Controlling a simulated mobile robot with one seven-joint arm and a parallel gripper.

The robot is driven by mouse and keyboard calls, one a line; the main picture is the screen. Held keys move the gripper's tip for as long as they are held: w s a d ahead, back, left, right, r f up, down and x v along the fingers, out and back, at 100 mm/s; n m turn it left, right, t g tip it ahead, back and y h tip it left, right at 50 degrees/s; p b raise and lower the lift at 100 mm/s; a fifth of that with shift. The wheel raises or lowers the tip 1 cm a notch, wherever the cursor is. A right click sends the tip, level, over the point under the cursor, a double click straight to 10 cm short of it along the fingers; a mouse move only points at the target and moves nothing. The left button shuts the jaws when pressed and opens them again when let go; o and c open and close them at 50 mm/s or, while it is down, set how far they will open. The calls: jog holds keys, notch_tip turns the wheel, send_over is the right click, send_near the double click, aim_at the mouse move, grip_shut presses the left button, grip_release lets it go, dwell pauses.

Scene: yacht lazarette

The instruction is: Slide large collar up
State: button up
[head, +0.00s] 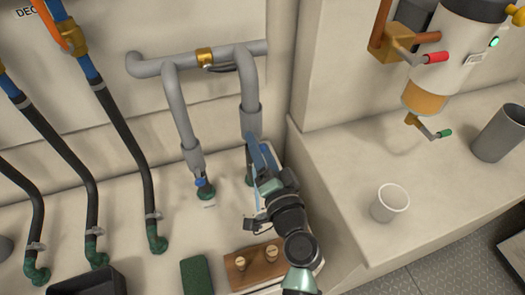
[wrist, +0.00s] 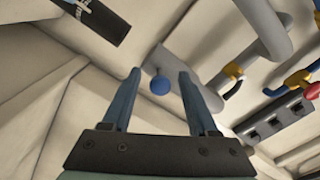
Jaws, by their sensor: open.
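Two grey pipes come down from a horizontal pipe (head: 200,58), each with a wider grey collar. The right collar (head: 252,122) looks the larger; the left collar (head: 194,160) sits lower, above a blue part (head: 203,186) on a green base. My gripper (head: 262,158) is just below and right of the right collar, covering part of the pipe's foot. I cannot tell whether they touch. In the wrist view my gripper (wrist: 159,82) is open, its blue fingers apart with nothing held. A blue ball (wrist: 160,85) shows between the fingers, seemingly beyond them.
Black hoses (head: 125,150) with green elbows stand at left.

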jog(key=b+v, duration=0.2)
jog(key=v, duration=1.1)
jog(key=shift+b, duration=0.4)
